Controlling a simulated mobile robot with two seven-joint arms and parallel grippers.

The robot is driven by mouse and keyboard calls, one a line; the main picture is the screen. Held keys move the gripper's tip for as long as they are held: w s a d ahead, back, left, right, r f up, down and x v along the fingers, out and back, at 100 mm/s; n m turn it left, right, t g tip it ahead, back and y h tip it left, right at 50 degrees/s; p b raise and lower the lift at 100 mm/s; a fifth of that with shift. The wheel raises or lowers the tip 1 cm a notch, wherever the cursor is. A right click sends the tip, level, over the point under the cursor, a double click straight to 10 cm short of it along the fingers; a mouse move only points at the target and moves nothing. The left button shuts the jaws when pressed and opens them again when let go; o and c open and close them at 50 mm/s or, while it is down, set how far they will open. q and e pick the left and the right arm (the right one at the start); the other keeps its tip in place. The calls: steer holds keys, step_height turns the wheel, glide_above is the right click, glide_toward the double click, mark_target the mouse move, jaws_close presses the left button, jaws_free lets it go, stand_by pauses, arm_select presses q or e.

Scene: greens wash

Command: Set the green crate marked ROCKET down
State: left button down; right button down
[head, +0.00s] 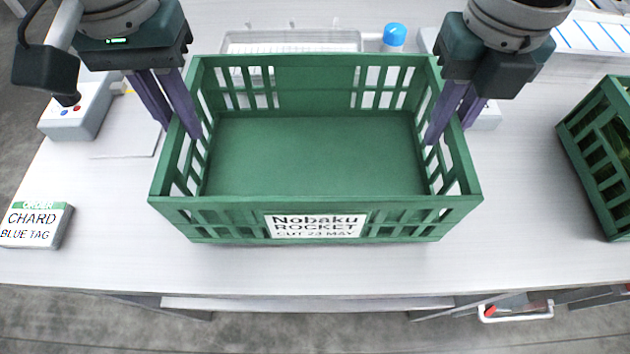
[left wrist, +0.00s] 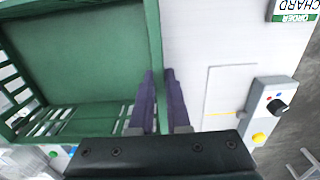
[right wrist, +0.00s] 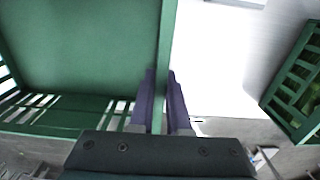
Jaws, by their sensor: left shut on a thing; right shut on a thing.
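The green crate marked ROCKET (head: 285,215) is in the middle of the head view, over the pale worktop, and looks empty inside. Its white label reads Nobaku ROCKET. My left gripper (head: 183,128) is shut on its left side wall, one finger inside and one outside; the left wrist view shows the wall (left wrist: 155,40) between the fingers. My right gripper (head: 448,128) is shut on the right side wall the same way, and the wall (right wrist: 167,40) shows between its fingers. I cannot tell whether the crate's base touches the worktop.
A second green crate (head: 600,150) with greens stands at the right. An order sign reading CHARD BLUE TAG (head: 35,225) is at the left. The worktop front (head: 300,270) is clear.

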arm_select(q)
steer(key=shift+a+f+b, duration=0.1)
steer(key=shift+f+b, duration=0.25)
steer(key=shift+f, duration=0.25)
arm_select(e)
steer(key=shift+d+f, duration=0.1)
steer(key=shift+f, duration=0.55)
arm_select(q)
steer(key=c, duration=1.3)
jaws_free()
arm_select(e)
steer(key=c, duration=1.3)
jaws_free()
arm_select(q)
steer(key=o, duration=0.4)
arm_select(e)
steer(key=o, duration=0.4)
steer(key=shift+r, duration=0.1)
arm_select(q)
steer(key=shift+r, duration=0.1)
arm_select(e)
steer(key=shift+r, duration=0.45)
arm_select(q)
step_height(320, 180, up, 12)
steer(key=shift+f, duration=0.1)
arm_select(e)
step_height(320, 180, up, 11)
steer(key=shift+r, duration=0.1)
